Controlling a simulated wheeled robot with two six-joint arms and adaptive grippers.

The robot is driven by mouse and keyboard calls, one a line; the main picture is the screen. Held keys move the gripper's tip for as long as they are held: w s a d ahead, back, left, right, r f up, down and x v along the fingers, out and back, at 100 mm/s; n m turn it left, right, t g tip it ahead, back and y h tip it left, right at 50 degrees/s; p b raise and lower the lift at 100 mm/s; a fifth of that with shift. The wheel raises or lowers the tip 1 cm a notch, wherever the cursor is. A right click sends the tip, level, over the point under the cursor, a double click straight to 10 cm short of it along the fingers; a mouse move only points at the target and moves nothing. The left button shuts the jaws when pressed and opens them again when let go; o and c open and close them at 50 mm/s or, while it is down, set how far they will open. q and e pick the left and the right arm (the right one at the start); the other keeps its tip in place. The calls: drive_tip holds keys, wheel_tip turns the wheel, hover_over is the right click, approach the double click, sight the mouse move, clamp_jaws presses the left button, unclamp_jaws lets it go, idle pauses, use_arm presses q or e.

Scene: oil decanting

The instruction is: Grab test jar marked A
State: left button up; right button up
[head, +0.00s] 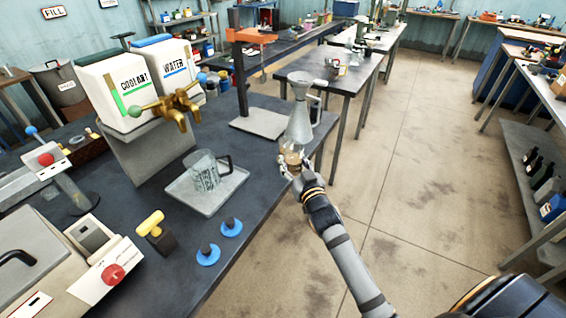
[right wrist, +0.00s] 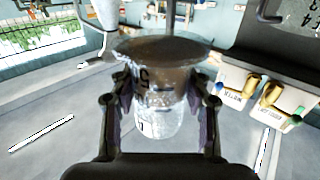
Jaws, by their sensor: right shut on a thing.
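My right gripper (head: 290,168) is shut on a small clear jar (head: 293,157) with something brownish in it, at the right edge of the dark bench. In the right wrist view the jar (right wrist: 158,95) sits between both fingers (right wrist: 160,110). It carries dark marks, but I cannot read a letter A for certain. The gripper hides part of the jar in the head view, and I cannot tell whether it touches the bench. My left gripper is not in view.
A glass measuring jug (head: 205,172) stands on a tray (head: 238,178) to the left. Coolant (head: 113,88) and water (head: 168,70) tanks with brass taps (head: 172,106) stand farther left.

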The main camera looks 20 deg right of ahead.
drive_tip(key=shift+s+d+r+b, duration=0.2)
drive_tip(key=shift+s+d+r, duration=0.15)
drive_tip(key=shift+s, duration=0.15)
drive_tip(key=shift+s+d+r+b, duration=0.2)
drive_tip(key=shift+s+d, duration=0.1)
drive_tip(key=shift+s, duration=0.25)
drive_tip(key=shift+s+d+r+b, duration=0.15)
drive_tip(key=shift+s+d+r, duration=0.2)
drive_tip(key=shift+s, duration=0.15)
